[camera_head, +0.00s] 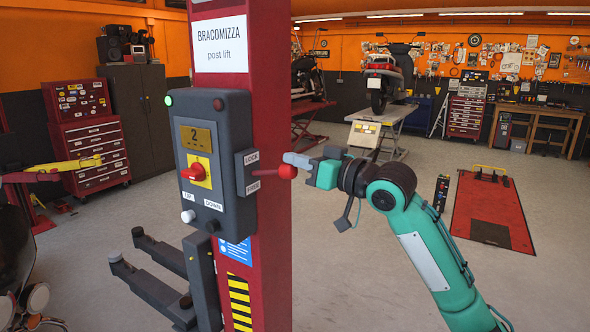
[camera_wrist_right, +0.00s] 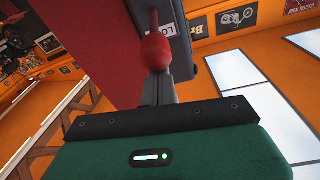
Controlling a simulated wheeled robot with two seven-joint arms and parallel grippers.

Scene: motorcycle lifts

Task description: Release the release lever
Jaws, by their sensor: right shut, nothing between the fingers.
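The release lever is a red rod with a red ball knob (camera_head: 288,171), sticking out to the right from the LOCK/FREE plate (camera_head: 252,172) on the side of the grey control box (camera_head: 215,160). The box is fixed to the red lift post (camera_head: 270,80). My right gripper (camera_head: 290,160) is shut and empty, with its tip at the knob, seemingly touching it. In the right wrist view the knob (camera_wrist_right: 156,53) appears right at the end of the shut fingers (camera_wrist_right: 158,85). My left gripper is not in view.
Black lift arms (camera_head: 150,280) extend low to the left of the post. Behind are a red floor lift (camera_head: 493,210), a motorcycle (camera_head: 385,75) on a raised lift, a red tool cabinet (camera_head: 90,145) and a workbench. The floor between is clear.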

